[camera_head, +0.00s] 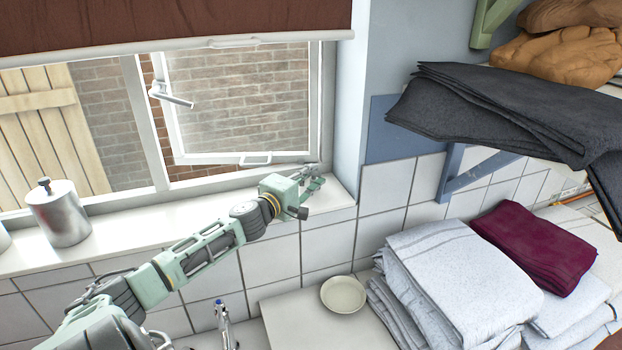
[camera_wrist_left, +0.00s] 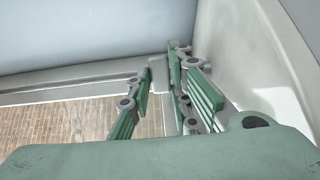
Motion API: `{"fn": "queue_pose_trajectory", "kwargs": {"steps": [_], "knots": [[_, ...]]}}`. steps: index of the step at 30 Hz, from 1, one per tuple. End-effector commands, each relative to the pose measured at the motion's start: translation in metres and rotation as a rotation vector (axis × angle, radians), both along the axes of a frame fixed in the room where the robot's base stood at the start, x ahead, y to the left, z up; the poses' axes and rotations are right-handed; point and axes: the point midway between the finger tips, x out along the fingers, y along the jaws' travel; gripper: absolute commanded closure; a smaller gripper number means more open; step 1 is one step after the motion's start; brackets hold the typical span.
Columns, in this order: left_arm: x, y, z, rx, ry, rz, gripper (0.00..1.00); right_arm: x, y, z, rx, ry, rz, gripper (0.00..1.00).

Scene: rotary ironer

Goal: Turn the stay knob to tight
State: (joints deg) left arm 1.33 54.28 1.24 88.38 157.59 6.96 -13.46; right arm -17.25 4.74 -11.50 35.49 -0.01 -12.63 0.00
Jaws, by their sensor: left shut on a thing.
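The casement window (camera_head: 240,100) stands partly open, with a brick wall behind it. My left gripper (camera_head: 312,180) reaches to the lower right corner of the window frame, just above the sill. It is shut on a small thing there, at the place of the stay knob. The fingers hide the knob in the head view, so its turn cannot be read. In the left wrist view the green finger pads (camera_wrist_left: 160,88) stand close to the pale frame, and a small pale block (camera_wrist_left: 158,67) shows by their tips. My right gripper is not in view.
The white sill (camera_head: 120,232) runs under my left arm, with a metal canister (camera_head: 60,213) at its left. A window handle (camera_head: 172,95) juts from the casement. Folded white towels (camera_head: 455,285), a maroon cloth (camera_head: 535,245) and a small dish (camera_head: 343,294) lie right and below.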

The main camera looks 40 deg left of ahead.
Motion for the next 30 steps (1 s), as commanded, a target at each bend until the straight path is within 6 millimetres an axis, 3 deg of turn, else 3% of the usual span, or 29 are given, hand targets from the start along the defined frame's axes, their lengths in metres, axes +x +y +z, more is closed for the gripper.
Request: {"fn": "queue_pose_trajectory", "kwargs": {"steps": [4,15,21,30], "knots": [[-0.001,0.007,-0.008,0.007,0.004,-0.124,1.0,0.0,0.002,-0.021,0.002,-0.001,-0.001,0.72],[0.001,0.011,-0.007,0.0,-0.002,-0.362,1.0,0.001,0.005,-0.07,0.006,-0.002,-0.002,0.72],[0.001,0.012,-0.004,-0.002,-0.002,-0.426,1.0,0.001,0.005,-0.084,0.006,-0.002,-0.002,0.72],[0.001,0.012,-0.001,-0.001,-0.001,-0.456,1.0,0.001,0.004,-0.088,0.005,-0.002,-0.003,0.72]]}}
